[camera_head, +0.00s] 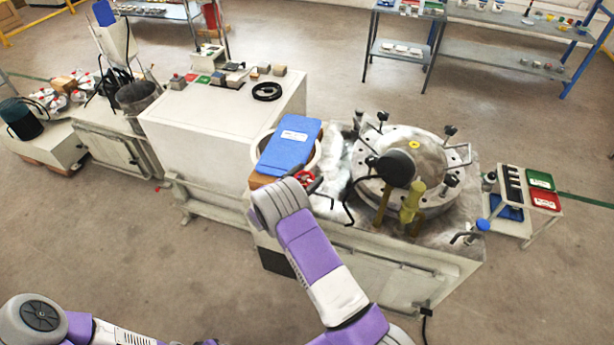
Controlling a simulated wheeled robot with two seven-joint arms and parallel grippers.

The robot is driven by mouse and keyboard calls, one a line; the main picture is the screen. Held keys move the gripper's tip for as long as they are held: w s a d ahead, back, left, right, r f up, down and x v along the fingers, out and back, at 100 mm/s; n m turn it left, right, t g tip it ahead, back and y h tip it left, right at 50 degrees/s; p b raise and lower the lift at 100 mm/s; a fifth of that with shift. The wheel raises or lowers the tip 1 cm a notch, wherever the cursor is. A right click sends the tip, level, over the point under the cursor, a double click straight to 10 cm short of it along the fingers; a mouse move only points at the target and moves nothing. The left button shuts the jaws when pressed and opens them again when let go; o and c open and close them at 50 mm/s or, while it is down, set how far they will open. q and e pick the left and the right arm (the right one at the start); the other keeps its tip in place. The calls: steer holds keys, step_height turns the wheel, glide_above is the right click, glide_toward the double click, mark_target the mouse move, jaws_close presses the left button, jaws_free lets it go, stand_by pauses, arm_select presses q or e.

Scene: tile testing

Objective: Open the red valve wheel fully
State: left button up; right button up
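The red valve wheel (304,178) shows as a small patch of red at the front of the machine, just below the blue box. Most of it is hidden behind my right wrist and gripper. My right gripper (314,186) is at the wheel, with only small dark parts showing past the purple and white wrist. I cannot tell whether its fingers touch the wheel or how far apart they are. My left arm shows at the bottom left, but its gripper is out of view.
A blue box (290,146) stands just behind the wheel. A round metal vessel lid (436,160) with several clamps is to the right. A white cabinet (215,140) stands to the left. A small stand with trays (543,200) is at the right. The front floor is clear.

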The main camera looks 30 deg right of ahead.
steer(key=c, duration=0.5)
steer(key=shift+o, duration=0.2)
steer(key=shift+w+r+n+t+y+p, duration=0.1)
steer(key=shift+n+t+y+p, duration=0.65)
steer(key=shift+n+t, duration=0.75)
steer(key=shift+w+a+n+t+y+p, duration=0.1)
steer(key=shift+n+t+y+p, duration=0.25)
steer(key=shift+n+t+y, duration=0.75)
steer(key=shift+w+a+n+t+y+p, duration=0.1)
steer(key=shift+n+t+y+p, duration=0.35)
steer(key=shift+t+y, duration=0.7)
steer(key=shift+t+h, duration=0.25)
steer(key=shift+h, duration=0.05)
steer(key=o, duration=1)
